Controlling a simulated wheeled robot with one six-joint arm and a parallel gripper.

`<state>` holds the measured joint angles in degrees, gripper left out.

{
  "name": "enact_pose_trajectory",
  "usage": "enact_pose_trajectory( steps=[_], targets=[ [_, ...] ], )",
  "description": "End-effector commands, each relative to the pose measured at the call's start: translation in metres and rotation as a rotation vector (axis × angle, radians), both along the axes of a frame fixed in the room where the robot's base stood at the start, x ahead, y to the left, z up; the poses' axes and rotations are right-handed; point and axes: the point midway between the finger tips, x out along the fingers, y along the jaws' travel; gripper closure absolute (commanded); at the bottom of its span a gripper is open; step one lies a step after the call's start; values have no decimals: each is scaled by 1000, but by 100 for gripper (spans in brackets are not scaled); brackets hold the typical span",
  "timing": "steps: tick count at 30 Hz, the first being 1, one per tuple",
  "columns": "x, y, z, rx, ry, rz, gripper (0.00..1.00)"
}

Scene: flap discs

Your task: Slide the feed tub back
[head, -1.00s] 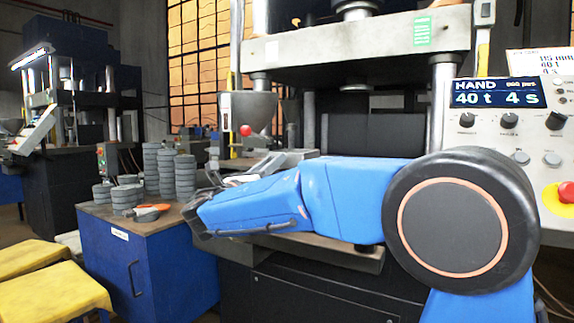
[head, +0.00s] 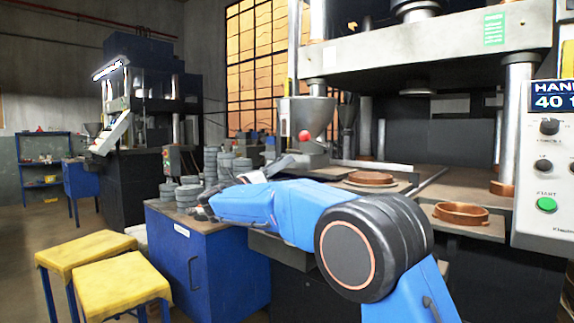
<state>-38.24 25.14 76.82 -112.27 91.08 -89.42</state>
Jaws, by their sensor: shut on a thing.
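The feed tub (head: 314,150) looks like the low light-grey body under the conical grey hopper (head: 305,115), at the press's left side in the head view. A red ball knob (head: 304,136) shows in front of the hopper. My blue arm reaches left from its large round joint, and its grey end bends back behind the forearm. My gripper (head: 276,168) is partly hidden there, shut on the tub's near side. The fingertips and exact contact cannot be made out.
Copper-coloured rings (head: 371,177) sit on the press table to the right. A blue cabinet (head: 222,262) with stacked grey discs (head: 188,194) stands left of the press. Yellow stools (head: 122,281) stand at the front left. A control panel (head: 543,175) borders the right side. Floor is open at far left.

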Motion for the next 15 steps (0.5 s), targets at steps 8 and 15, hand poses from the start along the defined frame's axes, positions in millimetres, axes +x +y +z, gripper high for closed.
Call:
enact_pose_trajectory(
  steps=[8,15],
  targets=[
    [3,4,1,-3,1,9,100],
    [3,4,1,-3,1,9,57]
  ],
)
